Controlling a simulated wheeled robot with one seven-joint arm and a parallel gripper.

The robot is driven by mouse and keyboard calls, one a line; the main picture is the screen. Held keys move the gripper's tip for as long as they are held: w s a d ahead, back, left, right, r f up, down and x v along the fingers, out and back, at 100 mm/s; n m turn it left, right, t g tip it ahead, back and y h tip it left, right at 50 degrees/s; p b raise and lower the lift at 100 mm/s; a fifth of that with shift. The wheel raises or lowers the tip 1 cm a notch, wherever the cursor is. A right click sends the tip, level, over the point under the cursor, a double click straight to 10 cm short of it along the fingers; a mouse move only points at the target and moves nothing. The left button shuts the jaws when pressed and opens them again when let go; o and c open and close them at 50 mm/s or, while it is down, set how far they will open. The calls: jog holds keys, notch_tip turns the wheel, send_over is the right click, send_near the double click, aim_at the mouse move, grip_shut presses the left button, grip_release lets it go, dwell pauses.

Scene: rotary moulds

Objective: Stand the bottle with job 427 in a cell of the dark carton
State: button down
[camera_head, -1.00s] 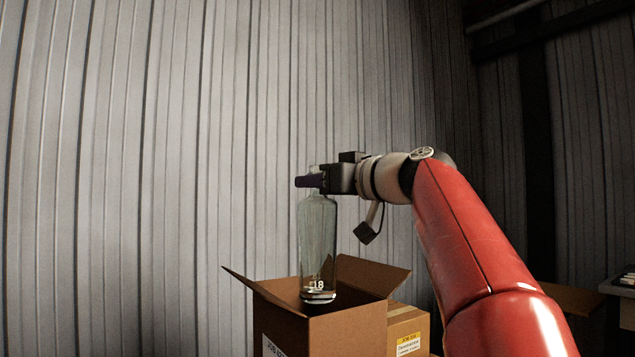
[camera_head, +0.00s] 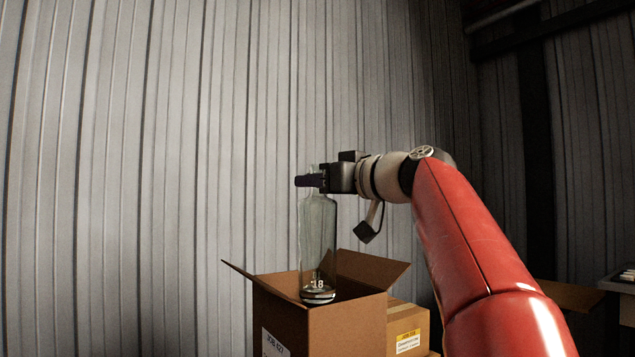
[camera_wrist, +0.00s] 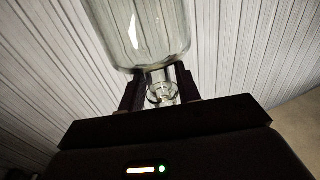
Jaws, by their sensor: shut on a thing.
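A clear glass bottle (camera_head: 318,240) hangs upright over an open cardboard carton (camera_head: 335,328) in the head view. A white mark that looks like "18" shows near its base. My gripper (camera_head: 308,181) is shut on the bottle's neck. In the wrist view my gripper (camera_wrist: 161,90) has a finger on each side of the neck, and the bottle's body (camera_wrist: 140,30) shows beyond. The bottle's base is at about the height of the carton's opening. The carton's cells are hidden, and I cannot tell whether the base is inside.
The carton's flaps stand open, one to the left (camera_head: 240,272) and one to the right (camera_head: 370,268). A second box with a yellow-topped label (camera_head: 408,342) stands behind it at the right. A ribbed metal wall (camera_head: 150,150) fills the background.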

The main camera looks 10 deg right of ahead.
aim_at(317, 227)
jog(key=shift+f+b, duration=6.65)
jog(key=shift+f, duration=0.2)
jog(key=shift+f+b, duration=1)
jog(key=shift+f, duration=1.1)
jog(key=c, duration=0.5)
grip_release()
jog(key=shift+f, duration=0.1)
notch_tip(317, 227, up, 10)
jog(key=p, duration=0.9)
